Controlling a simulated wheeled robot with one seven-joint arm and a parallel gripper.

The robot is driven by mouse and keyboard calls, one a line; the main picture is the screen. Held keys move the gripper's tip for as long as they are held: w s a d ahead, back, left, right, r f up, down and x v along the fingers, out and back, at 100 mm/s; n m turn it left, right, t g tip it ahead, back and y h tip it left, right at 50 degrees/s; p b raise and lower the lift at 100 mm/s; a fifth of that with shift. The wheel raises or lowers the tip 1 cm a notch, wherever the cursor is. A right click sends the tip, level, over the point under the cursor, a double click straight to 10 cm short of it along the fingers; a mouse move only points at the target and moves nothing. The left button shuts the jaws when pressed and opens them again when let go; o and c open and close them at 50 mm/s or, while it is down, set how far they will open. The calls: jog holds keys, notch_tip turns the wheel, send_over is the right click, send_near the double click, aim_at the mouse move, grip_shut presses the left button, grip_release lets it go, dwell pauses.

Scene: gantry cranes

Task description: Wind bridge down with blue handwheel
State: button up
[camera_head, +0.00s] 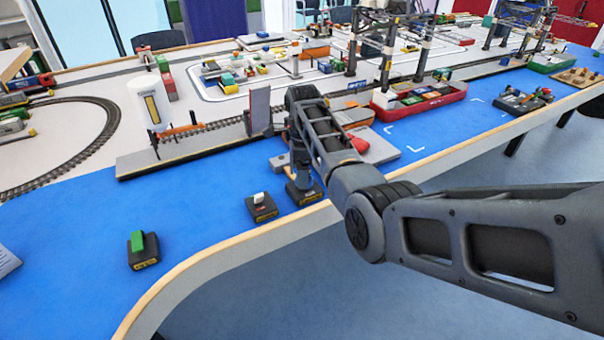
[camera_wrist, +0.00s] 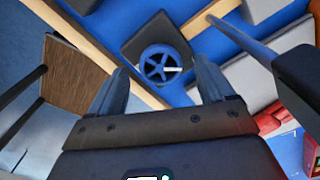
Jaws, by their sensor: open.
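The blue handwheel (camera_wrist: 160,66) shows in the wrist view, a spoked wheel with a small pale knob, on a dark square base (camera_wrist: 140,38). My gripper (camera_wrist: 160,72) is open, with one finger to each side of the wheel in this view. No contact is visible. In the head view my gripper (camera_head: 302,176) points down over the dark base (camera_head: 305,197) near the table edge, and hides most of the wheel. A grey panel (camera_head: 260,108) stands upright beside the track; it looks like the raised bridge.
A dark box with a white switch (camera_head: 262,207) stands just left of my gripper, and one with a green block (camera_head: 142,250) farther left. A red ship (camera_head: 420,98) and gantry cranes (camera_head: 388,55) stand behind my arm.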

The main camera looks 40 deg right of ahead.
jog(key=shift+f, duration=1)
jog(key=c, duration=1.1)
